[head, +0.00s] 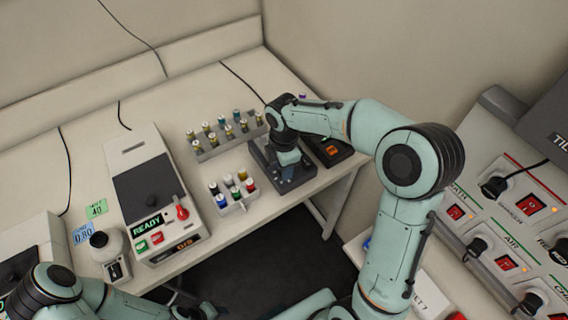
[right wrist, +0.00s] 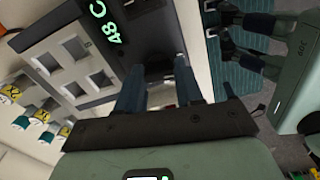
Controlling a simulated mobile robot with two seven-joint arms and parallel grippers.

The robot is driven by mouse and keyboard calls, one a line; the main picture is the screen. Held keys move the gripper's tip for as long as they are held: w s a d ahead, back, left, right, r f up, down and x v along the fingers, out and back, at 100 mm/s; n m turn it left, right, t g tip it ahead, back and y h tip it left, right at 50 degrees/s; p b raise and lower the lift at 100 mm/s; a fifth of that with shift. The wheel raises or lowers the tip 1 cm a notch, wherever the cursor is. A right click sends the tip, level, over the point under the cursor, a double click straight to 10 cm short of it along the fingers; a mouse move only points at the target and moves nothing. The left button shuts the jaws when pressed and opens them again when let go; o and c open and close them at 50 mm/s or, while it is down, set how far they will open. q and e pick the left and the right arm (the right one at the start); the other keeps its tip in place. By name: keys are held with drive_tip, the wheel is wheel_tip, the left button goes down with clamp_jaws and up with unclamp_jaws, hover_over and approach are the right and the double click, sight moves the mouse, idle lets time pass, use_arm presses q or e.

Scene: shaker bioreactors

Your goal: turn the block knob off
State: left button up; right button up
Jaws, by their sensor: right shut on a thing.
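The dark block heater (head: 296,179) sits near the front right edge of the white bench, partly covered by my right arm. The right wrist view shows it close up (right wrist: 97,83), with square wells and a green "48 C" display (right wrist: 106,22). My right gripper (head: 289,160) is down at the block's front. In the right wrist view its two dark fingers (right wrist: 157,88) reach to the block's front face and are shut on the block knob, which is mostly hidden between them. My left arm is low at the left in the head view; its gripper's jaws cannot be made out.
A rack of vials (head: 228,134) and a small white rack of capped bottles (head: 234,199) stand left of the block. A device reading READY (head: 150,195) is further left. Another black device (head: 330,148) stands close right of the block. A switch panel (head: 510,215) is at right.

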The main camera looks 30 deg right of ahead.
use_arm(q)
drive_tip(key=shift+w+r, duration=0.3)
drive_tip(key=shift+w, duration=0.05)
use_arm(e)
drive_tip(key=shift+n, duration=1)
drive_tip(key=o, duration=1)
drive_tip(key=shift+o, duration=0.2)
use_arm(q)
drive_tip(key=shift+w+r+p, duration=0.55)
drive_tip(key=shift+w, duration=0.1)
use_arm(e)
wheel_tip(320, 180, up, 13)
drive_tip(key=shift+r, duration=0.2)
use_arm(q)
drive_tip(key=shift+s, duration=0.1)
